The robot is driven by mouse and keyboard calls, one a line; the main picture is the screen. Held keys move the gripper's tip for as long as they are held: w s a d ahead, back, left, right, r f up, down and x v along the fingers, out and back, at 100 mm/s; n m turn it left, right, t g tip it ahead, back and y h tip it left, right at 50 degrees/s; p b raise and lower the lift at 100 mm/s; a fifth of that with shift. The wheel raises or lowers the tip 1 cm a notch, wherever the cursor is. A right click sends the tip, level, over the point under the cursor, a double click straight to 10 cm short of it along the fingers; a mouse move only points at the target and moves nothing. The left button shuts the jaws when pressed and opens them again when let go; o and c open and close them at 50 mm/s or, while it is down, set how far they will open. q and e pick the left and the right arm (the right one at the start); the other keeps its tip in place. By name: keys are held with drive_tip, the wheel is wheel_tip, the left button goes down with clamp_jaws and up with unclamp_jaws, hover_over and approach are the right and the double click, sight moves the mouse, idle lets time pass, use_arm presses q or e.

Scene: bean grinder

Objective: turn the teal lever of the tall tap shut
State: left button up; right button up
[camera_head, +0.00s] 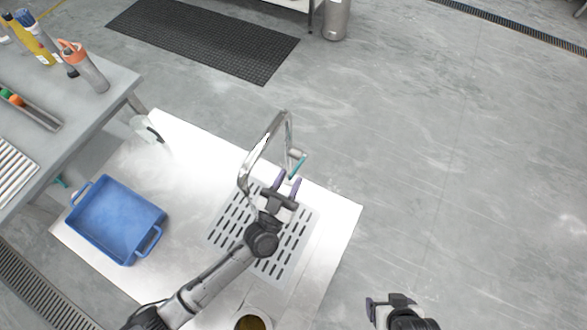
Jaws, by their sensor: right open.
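The tall tap (262,148) is a chrome pipe bent into an arch above the white counter. Its teal lever (298,166) sticks out at the right side of the tap and slants down to the left. My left gripper (287,182) is just below the lever, with its two purple-tipped fingers apart and pointing up toward it. The fingers look empty; I cannot tell whether one touches the lever. My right gripper (385,302) is open and empty at the bottom right, over the floor beyond the counter's edge.
The white counter (190,160) has a slotted drain plate (225,232) under my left arm. A blue tray (118,222) sits on the left. A round container (253,322) is at the bottom edge. A grey table (105,105) with bottles stands at upper left. Open floor lies right.

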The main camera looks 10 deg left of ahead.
sight(298, 167)
use_arm(q)
drive_tip(key=shift+x, duration=1.4)
clamp_jaws()
